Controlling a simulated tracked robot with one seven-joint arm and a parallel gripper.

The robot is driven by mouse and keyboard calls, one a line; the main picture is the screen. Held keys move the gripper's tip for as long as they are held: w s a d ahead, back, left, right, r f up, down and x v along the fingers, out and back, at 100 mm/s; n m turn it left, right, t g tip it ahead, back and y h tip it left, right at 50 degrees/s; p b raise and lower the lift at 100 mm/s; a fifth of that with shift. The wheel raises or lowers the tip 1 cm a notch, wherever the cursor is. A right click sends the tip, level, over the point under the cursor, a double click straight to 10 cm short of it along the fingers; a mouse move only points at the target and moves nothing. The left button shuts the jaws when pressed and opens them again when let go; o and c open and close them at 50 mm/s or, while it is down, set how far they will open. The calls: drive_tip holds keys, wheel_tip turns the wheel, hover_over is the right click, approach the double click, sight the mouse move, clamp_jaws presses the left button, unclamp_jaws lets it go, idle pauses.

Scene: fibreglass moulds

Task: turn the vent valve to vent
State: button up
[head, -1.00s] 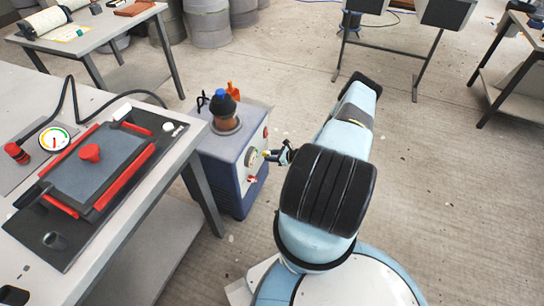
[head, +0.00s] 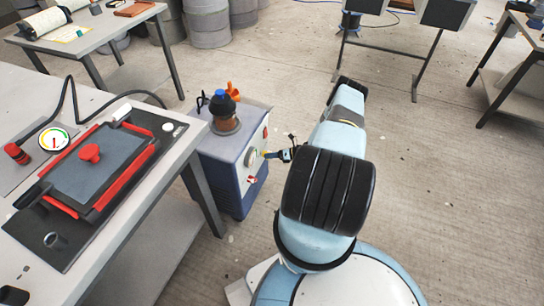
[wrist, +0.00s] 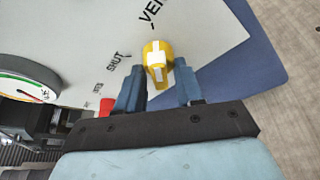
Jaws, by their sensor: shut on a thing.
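The vent valve's yellow handle (wrist: 158,56) with a white stripe sticks out of the pale front panel (wrist: 90,35) in the wrist view. The printed words "SHUT" and "VENT" stand beside it on the panel. My gripper (wrist: 160,75) is shut on the handle, one blue finger on each side. I cannot tell exactly which word the handle points at. In the head view the handle (head: 268,154) is a small yellow spot on the blue-and-grey pump unit (head: 228,150), with my gripper (head: 280,155) at it.
A dial gauge (wrist: 25,85) and a red knob (wrist: 106,106) are near my gripper on the panel. The workbench (head: 150,215) with a red-edged mould (head: 95,165) stands left of the unit.

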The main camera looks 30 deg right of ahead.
drive_tip(key=shift+w+d+m, duration=0.2)
drive_tip(key=shift+d+m, duration=0.05)
drive_tip(key=shift+m, duration=0.05)
idle(0.4)
drive_tip(key=o, duration=0.7)
drive_tip(key=shift+s+a, duration=0.1)
drive_tip(key=v, duration=1.3)
drive_tip(key=shift+s+d, duration=0.25)
drive_tip(key=shift+d, duration=0.1)
